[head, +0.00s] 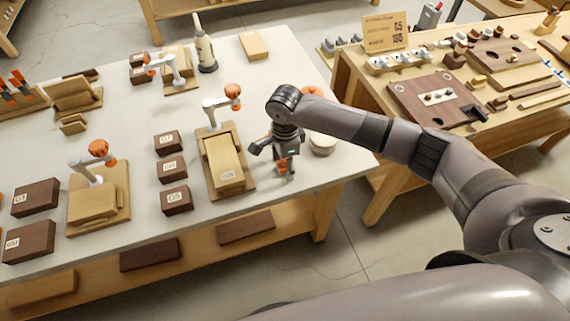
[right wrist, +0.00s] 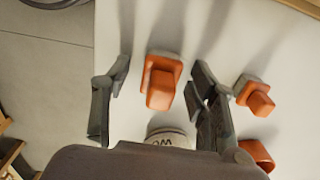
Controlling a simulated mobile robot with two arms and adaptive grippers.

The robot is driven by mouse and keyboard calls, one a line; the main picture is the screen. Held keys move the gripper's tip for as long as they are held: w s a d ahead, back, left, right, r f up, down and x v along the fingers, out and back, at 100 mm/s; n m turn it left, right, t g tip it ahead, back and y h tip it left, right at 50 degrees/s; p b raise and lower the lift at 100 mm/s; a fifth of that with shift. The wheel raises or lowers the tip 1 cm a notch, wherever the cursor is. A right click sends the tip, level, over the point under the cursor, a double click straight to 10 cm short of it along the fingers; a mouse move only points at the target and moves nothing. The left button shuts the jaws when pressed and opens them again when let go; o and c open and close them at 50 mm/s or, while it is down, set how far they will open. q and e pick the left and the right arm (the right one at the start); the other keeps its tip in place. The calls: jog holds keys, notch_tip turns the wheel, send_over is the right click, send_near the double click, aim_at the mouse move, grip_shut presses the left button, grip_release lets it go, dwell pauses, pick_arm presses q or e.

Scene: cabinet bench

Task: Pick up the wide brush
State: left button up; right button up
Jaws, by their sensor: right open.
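My right gripper (head: 275,166) is open, pointing down over the right end of the white bench. In the right wrist view its fingers (right wrist: 160,72) stand apart on either side of an orange-handled piece with a grey base (right wrist: 161,87). This looks like the widest one, so I take it for the wide brush; its bristles are not clear. In the head view the orange piece (head: 281,165) shows partly behind the fingers. A similar orange piece (right wrist: 256,97) is to the right, outside the fingers. My left gripper is not in view.
A round white labelled jar (right wrist: 168,136) is close to the gripper, and another orange piece (right wrist: 258,153) lies lower right. A wooden stand (head: 226,168) is left of the gripper, with dark labelled blocks (head: 172,170) beyond. The bench's front edge is near.

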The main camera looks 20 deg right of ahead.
jog(key=shift+c, duration=0.5)
jog(key=c, duration=1.1)
jog(key=shift+r, duration=0.15)
notch_tip(320, 180, up, 20)
